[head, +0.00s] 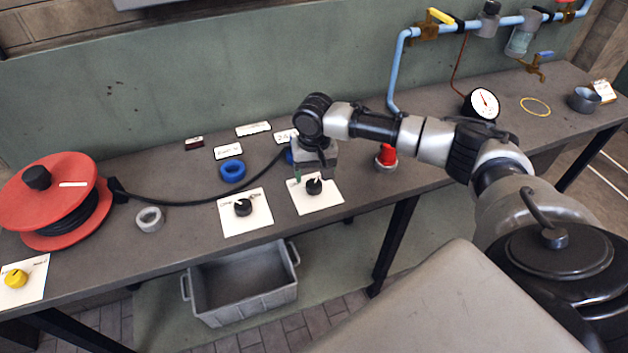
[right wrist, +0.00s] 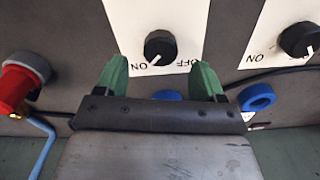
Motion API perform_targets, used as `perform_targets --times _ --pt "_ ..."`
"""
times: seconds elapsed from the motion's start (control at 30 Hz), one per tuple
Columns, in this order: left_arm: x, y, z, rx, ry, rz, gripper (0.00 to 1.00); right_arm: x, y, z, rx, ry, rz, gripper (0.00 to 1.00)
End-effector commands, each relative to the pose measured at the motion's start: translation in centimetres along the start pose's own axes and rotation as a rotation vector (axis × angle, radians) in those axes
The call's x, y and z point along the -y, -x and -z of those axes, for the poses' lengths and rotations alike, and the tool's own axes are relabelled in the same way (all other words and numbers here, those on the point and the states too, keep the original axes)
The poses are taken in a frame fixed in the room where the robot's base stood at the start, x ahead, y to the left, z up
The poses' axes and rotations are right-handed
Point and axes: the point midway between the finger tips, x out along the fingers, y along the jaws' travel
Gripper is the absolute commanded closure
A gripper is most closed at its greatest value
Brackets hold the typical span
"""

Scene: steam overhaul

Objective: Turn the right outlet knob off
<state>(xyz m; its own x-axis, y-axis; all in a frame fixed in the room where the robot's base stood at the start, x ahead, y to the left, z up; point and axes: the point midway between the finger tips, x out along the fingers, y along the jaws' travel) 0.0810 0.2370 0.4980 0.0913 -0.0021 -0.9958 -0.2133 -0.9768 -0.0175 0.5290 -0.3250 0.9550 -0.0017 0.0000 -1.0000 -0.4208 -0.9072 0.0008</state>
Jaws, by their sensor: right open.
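The right outlet knob (head: 313,186) is a black dial on a white plate on the bench. In the right wrist view the knob (right wrist: 160,46) has a white pointer line that slants toward the ON label. The OFF label is on the other side of the line. My right gripper (head: 311,172) is above the back part of this plate. In the wrist view its green fingers (right wrist: 160,78) are spread wide, with the knob ahead between them and not gripped. My left gripper is out of view.
A second black knob (head: 243,207) on its own plate sits to the left. A blue ring (head: 232,171) lies behind it. A red-topped fitting (head: 386,157) stands right of my gripper. A red cable reel (head: 62,200) fills the left end. A grey crate (head: 243,307) is below the bench.

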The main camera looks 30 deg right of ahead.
Motion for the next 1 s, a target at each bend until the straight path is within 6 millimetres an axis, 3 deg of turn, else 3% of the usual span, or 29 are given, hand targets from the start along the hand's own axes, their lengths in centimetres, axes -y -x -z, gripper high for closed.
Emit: perform_targets --times 0.1,0.3,0.63,0.93,1.0 --pt "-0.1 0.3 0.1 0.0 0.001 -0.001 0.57 0.0 -2.0 -0.1 0.001 0.002 -0.002 0.31" --pt "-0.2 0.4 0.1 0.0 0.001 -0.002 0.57 0.0 -3.9 0.0 0.0 0.001 -0.001 0.31" --pt "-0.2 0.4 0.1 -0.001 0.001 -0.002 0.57 0.1 -4.3 0.0 -0.002 0.002 0.001 0.31" --pt "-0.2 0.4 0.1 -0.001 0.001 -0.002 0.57 0.1 -4.2 0.0 -0.002 0.002 0.0 0.77" --pt "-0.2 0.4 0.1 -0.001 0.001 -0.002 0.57 0.0 -4.2 0.0 -0.001 0.002 0.0 0.8"
